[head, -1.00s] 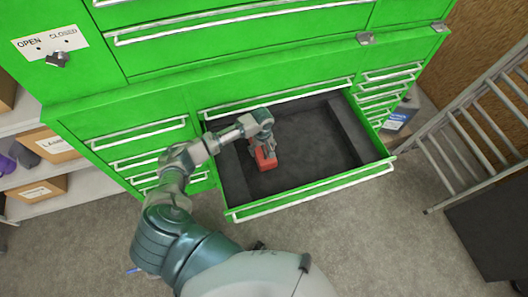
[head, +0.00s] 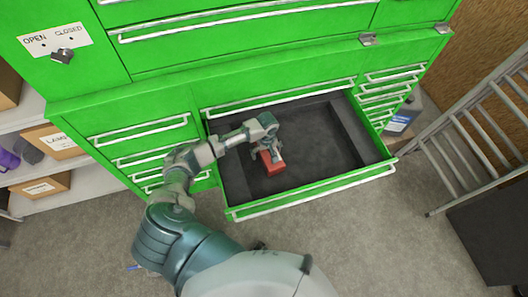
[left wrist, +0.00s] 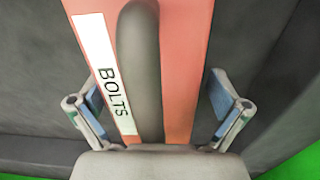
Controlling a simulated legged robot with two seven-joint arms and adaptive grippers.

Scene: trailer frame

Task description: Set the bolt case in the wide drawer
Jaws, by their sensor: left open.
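The bolt case (head: 273,166) is a small red box inside the open wide drawer (head: 315,201), in the left part of its dark floor. In the left wrist view the case (left wrist: 183,75) shows a white "BOLTS" label and a grey handle along its top. My left gripper (head: 268,152) is right over the case. In the left wrist view its fingers (left wrist: 162,112) stand apart on both sides of the case, with gaps visible. The case's underside is hidden, but it appears to rest on the drawer floor. My right gripper is not in view.
The green cabinet (head: 150,90) has closed narrow drawers on both sides of the open one. A metal ladder (head: 460,140) stands at the right, and shelves with boxes (head: 50,143) are at the left. The drawer's middle and right floor is clear.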

